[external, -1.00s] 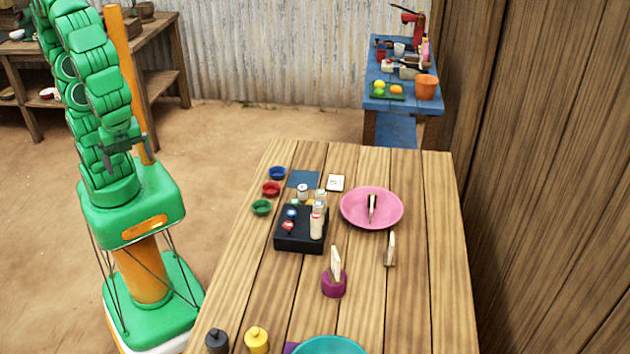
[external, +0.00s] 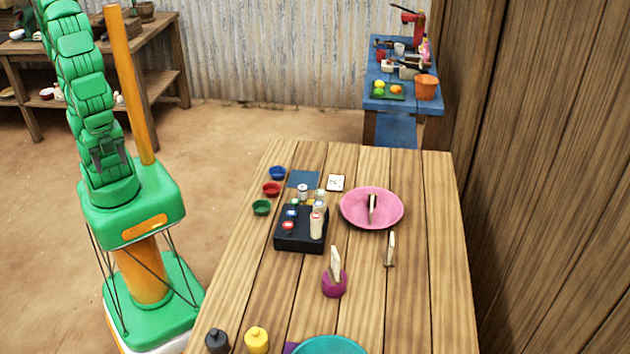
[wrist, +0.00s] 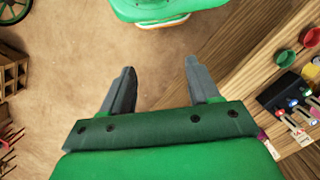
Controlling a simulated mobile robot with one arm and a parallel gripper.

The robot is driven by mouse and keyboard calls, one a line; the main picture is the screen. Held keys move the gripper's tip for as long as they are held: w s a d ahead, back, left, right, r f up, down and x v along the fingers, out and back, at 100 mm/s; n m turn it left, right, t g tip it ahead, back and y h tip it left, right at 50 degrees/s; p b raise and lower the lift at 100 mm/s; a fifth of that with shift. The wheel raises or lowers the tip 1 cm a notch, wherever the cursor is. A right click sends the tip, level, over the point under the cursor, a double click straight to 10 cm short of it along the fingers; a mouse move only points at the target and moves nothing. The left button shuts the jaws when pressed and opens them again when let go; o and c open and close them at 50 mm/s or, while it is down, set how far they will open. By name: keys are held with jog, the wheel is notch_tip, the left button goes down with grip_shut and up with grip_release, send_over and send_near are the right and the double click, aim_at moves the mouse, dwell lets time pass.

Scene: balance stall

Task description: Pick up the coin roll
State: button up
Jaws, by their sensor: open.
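My gripper (external: 108,155) is open and empty beside my own column, left of the wooden table and well away from it. In the wrist view its two fingers (wrist: 160,68) stand apart with only bare ground between them. A black box (external: 288,243) on the table holds several small items, among them a cream upright cylinder (external: 316,227) with a red and white top. A small grey-white cylinder (external: 303,190) stands behind the box. I cannot tell which of these, if any, is the coin roll. The black box (wrist: 278,92) also shows at the wrist view's right edge.
Blue (external: 277,173), red (external: 271,188) and green (external: 261,207) bowls line the table's left edge. A pink plate (external: 355,215) holds a dark, narrow object. A purple holder (external: 334,286) stands in front of the box.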

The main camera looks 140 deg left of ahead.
jog(key=shift+w, duration=0.1)
jog(key=w+a+f+n+t+h, duration=0.3)
jog(key=w+a+f+n+h, duration=0.1)
jog(key=w+a+n, duration=0.55)
jog(key=w+a+f+n+t+h, duration=0.35)
jog(key=w+a+n, duration=0.35)
jog(key=w+a, duration=0.4)
jog(key=n+t+y, duration=0.7)
jog(key=n+t, duration=0.2)
jog(key=n, duration=1)
send_near(305, 192)
jog(key=x, duration=0.2)
jog(key=shift+w+a+f, duration=0.1)
jog(key=shift+w+f, duration=0.1)
jog(key=shift+x, duration=3.85)
